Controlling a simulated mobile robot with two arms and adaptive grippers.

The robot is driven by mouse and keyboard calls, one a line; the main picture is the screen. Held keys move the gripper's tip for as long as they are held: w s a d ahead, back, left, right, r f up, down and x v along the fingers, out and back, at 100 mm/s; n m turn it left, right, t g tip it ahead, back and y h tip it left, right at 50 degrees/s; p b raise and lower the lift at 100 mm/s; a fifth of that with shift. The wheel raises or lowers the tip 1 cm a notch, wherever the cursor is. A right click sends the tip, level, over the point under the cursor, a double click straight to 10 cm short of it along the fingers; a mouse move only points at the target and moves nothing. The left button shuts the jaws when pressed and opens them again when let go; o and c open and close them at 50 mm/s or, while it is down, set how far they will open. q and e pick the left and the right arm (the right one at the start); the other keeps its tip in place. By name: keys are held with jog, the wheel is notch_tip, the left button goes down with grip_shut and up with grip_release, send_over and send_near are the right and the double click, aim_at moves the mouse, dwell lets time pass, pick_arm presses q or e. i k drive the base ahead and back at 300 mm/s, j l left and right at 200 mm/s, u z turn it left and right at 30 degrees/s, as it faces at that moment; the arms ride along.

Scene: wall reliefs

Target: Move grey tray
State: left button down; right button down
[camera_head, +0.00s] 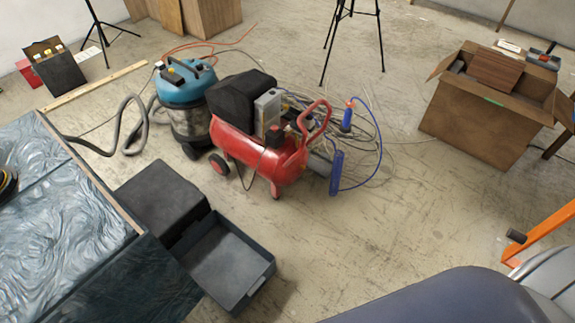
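A grey tray (226,267), shallow and rectangular with a raised rim, shows at the lower left of the head view. It appears empty. It sits beside a dark grey box or lid (162,205), close against its lower right side; I cannot tell if they are joined. The covered table's corner stands next to the tray on the left. Neither of my grippers shows in the view.
A table with dark blue plastic sheeting (60,215) fills the left. A red compressor (262,150) with hoses and a blue vacuum (184,95) stand behind the tray. A cardboard box (470,128) is at right. The floor right of the tray is clear.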

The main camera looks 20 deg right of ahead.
aim_at(317, 167)
jog(key=i+l+u, duration=0.1)
jog(key=u, duration=0.25)
jog(key=l+u, duration=0.25)
jog(key=u, duration=0.15)
jog(key=l+u, duration=0.2)
jog(key=u, duration=0.15)
jog(key=l+u, duration=0.15)
jog(key=l, duration=1.65)
jog(key=l+z, duration=0.3)
jog(key=l, duration=0.2)
jog(key=i+l+z, duration=0.1)
jog(key=l+z, duration=0.2)
jog(key=l, duration=0.15)
jog(key=i+l+z, duration=0.1)
jog(key=l+z, duration=0.15)
jog(key=l, duration=0.25)
